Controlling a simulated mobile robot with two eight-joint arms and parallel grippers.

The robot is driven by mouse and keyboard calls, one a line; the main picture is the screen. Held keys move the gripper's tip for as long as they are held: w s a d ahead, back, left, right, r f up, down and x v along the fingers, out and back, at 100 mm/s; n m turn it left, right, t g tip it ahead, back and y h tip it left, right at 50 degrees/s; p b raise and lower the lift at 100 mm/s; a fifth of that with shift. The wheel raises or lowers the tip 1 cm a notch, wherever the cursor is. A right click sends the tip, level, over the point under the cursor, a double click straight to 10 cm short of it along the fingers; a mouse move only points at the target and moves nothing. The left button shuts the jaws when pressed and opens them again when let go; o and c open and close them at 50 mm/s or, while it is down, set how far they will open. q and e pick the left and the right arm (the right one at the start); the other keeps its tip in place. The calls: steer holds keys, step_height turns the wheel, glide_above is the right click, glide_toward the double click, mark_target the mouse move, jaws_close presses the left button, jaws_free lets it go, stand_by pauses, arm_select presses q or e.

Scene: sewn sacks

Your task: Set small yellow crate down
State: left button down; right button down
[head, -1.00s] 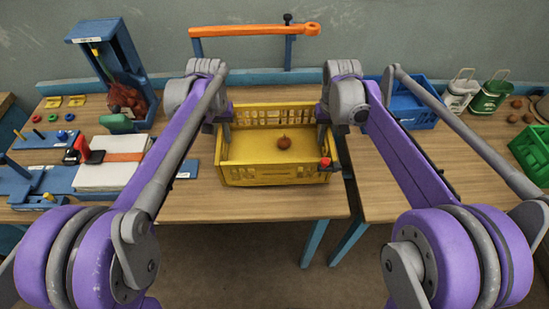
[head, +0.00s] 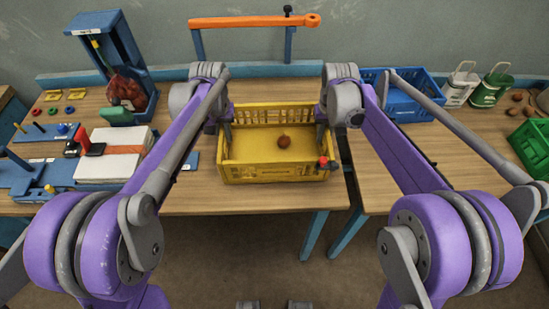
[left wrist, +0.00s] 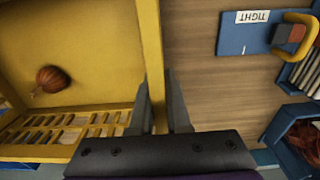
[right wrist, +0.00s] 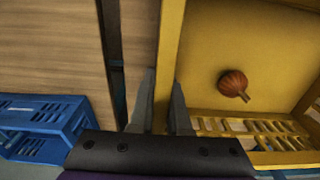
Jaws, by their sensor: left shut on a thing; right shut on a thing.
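The small yellow crate (head: 275,172) is at the middle of the table, upright, with one small brown-orange sack (head: 283,142) on its floor. My left gripper (head: 226,135) is shut on the crate's left wall; the left wrist view shows its fingers (left wrist: 160,105) on both sides of the yellow rim (left wrist: 152,60). My right gripper (head: 322,132) is shut on the crate's right wall, its fingers (right wrist: 160,105) astride the rim (right wrist: 170,50) in the right wrist view. I cannot tell whether the crate's base touches the tabletop (head: 250,200).
A blue crate (head: 405,100) stands to the right, beyond a gap between tables. White and green containers (head: 490,90) and a green crate (head: 530,145) are further right. A blue stand (head: 115,50) and a white pad (head: 115,155) are on the left. An orange bar (head: 250,22) stands behind.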

arm_select(q)
steer(key=shift+f, duration=0.75)
arm_select(e)
steer(key=shift+f, duration=0.8)
arm_select(q)
steer(key=c, duration=0.9)
jaws_free()
arm_select(e)
steer(key=c, duration=0.9)
jaws_free()
arm_select(q)
steer(key=r, duration=1.1)
steer(key=shift+s+r, duration=0.3)
steer(key=shift+s, duration=0.1)
steer(key=shift+r, duration=0.2)
arm_select(e)
steer(key=shift+r, duration=0.2)
steer(key=r, duration=0.7)
steer(key=s+r, duration=0.1)
steer(key=r, duration=0.3)
steer(key=shift+r, duration=0.35)
